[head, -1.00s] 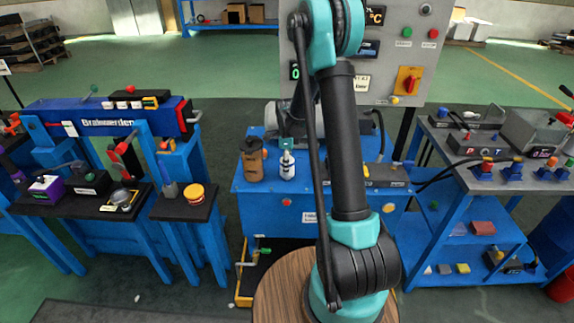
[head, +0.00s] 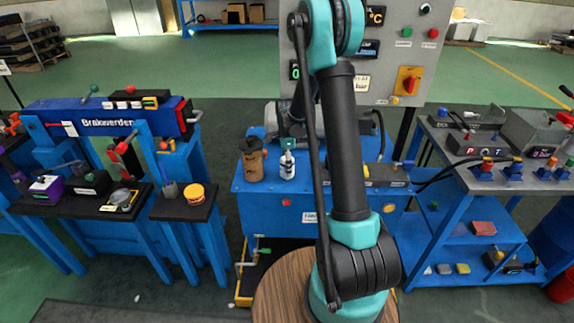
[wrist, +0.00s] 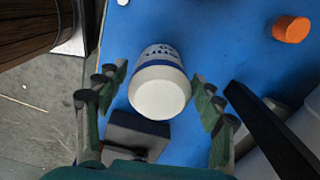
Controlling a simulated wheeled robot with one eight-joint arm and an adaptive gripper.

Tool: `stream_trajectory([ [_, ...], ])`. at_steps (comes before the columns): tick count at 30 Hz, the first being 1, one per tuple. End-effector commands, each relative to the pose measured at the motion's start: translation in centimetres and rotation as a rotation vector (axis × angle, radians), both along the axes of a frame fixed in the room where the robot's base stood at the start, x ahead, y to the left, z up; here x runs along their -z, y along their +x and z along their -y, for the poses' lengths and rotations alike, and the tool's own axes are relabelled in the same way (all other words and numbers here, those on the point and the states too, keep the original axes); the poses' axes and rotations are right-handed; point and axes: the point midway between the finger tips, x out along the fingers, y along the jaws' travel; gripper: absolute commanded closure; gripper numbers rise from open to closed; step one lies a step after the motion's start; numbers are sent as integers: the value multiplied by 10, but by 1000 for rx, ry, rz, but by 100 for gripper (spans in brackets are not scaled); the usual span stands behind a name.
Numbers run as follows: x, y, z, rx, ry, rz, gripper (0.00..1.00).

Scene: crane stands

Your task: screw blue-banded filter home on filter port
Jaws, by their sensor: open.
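The blue-banded filter (wrist: 159,88), a white canister with dark blue lettering and band, is in the middle of the wrist view. Its plain white end faces the camera. My gripper (wrist: 160,84) is open, with one row of finger pads on each side of the filter and visible gaps between. A black block (wrist: 133,133) shows beside the filter's near end. The joint between filter and filter port is hidden. In the head view a white, dark-banded bottle shape (head: 287,168) with a teal top stands on the blue bench; I cannot tell whether it is this filter.
A brown bottle (head: 252,162) stands on the blue bench (head: 262,205). An orange cap-like piece (wrist: 291,28) and a black bar (wrist: 268,130) lie to the right in the wrist view. A control panel (head: 385,60) rises behind the bench. Side benches stand left and right.

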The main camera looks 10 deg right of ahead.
Motion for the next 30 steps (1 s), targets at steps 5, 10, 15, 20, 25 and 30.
stream_trajectory([
  [5,0,0,0,-183,0,0,32],
  [10,0,0,0,-249,0,0,32],
  [15,0,0,0,-421,0,0,32],
  [20,0,0,0,-603,0,0,32],
  [25,0,0,0,-684,0,0,32],
  [30,0,0,0,-819,0,0,32],
])
